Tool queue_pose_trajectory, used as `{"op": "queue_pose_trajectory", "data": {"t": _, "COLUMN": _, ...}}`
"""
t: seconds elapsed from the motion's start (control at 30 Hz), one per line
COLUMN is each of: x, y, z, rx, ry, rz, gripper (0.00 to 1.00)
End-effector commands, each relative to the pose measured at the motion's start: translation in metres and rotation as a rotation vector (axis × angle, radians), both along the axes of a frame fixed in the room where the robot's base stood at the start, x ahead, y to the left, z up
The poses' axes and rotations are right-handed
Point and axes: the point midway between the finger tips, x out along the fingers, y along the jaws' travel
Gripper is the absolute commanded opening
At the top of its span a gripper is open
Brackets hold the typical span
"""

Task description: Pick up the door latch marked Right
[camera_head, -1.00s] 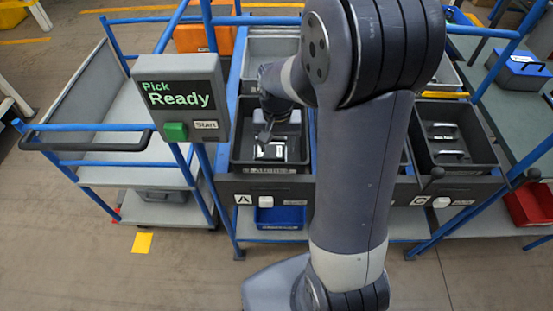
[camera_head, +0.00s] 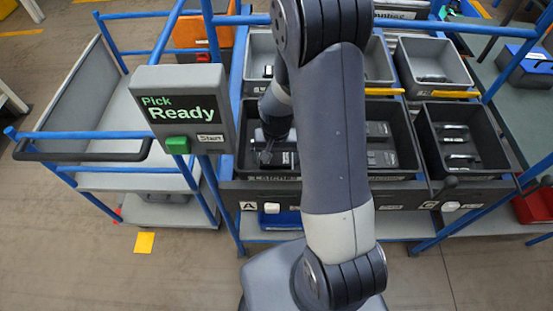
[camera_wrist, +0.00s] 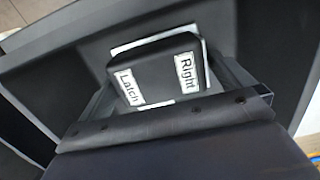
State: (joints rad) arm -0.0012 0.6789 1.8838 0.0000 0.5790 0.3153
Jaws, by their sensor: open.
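The black door latch (camera_wrist: 160,72) with white labels reading "Latch" and "Right" lies in a dark bin in the wrist view. A pale edge shows behind it. My gripper (camera_wrist: 168,88) is open, with one finger on each side of the latch's near part; contact cannot be told. In the head view, my gripper (camera_head: 268,150) is down in the left part of the front bin labelled Latches (camera_head: 307,178), and the latch is hard to make out there.
A "Pick Ready" box (camera_head: 180,110) and a grey cart (camera_head: 115,110) are at the left.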

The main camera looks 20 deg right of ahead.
Motion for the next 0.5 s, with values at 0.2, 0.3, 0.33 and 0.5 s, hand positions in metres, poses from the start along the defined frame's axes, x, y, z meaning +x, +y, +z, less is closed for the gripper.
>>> {"op": "queue_pose_trajectory", "data": {"t": 0.2, "x": 0.0000, "y": 0.0000, "z": 0.0001, "rx": 0.000, "ry": 0.000, "rz": 0.000, "gripper": 0.95}}
{"op": "queue_pose_trajectory", "data": {"t": 0.3, "x": 0.0001, "y": 0.0000, "z": 0.0001, "rx": 0.000, "ry": 0.000, "rz": 0.000, "gripper": 0.87}}
{"op": "queue_pose_trajectory", "data": {"t": 0.33, "x": 0.0001, "y": 0.0000, "z": 0.0002, "rx": 0.000, "ry": 0.000, "rz": 0.000, "gripper": 0.84}}
{"op": "queue_pose_trajectory", "data": {"t": 0.5, "x": 0.0001, "y": 0.0000, "z": 0.0002, "rx": 0.000, "ry": 0.000, "rz": 0.000, "gripper": 0.71}}
